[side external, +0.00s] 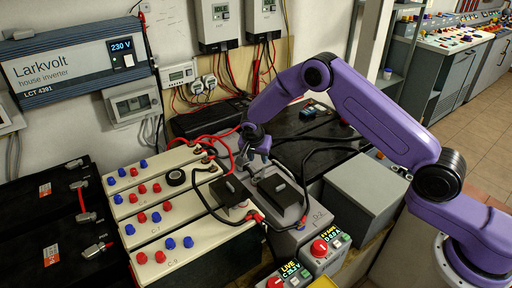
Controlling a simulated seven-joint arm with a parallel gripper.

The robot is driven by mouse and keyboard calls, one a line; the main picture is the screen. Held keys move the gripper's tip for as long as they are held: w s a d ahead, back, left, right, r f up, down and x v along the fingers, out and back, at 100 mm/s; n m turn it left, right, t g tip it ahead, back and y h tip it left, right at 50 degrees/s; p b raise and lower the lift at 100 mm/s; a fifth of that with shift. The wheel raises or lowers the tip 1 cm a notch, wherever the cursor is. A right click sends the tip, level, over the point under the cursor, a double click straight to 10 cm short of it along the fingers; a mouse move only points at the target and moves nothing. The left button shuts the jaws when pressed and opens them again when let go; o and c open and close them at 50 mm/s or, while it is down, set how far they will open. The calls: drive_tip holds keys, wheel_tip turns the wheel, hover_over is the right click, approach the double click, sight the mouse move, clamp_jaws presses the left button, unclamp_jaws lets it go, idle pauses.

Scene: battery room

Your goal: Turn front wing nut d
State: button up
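My gripper (255,156) points down over the middle of the battery bank, near the back of a grey battery (285,240) with a dark cover on top. Its fingers are small and dark here. I cannot tell how far apart they are or whether they touch anything. Front wing nut d cannot be made out for certain. Small lettering shows on the front right of the grey battery top, near a red cable end (302,222), but it is too small to read surely.
Cream batteries (196,236) with red and blue caps stand left of the gripper, with black batteries (45,230) farther left. Black and red cables loop around the gripper. A grey box (365,185) stands to the right. Two control boxes with red knobs (319,248) stand in front.

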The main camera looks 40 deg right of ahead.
sight(262, 173)
drive_tip(key=v, duration=0.6)
drive_tip(key=shift+c, duration=1.4)
drive_tip(key=shift+w+d+f, duration=0.1)
drive_tip(key=shift+f, duration=0.05)
drive_tip(key=x, duration=1.7)
drive_tip(key=shift+f, duration=0.15)
clamp_jaws()
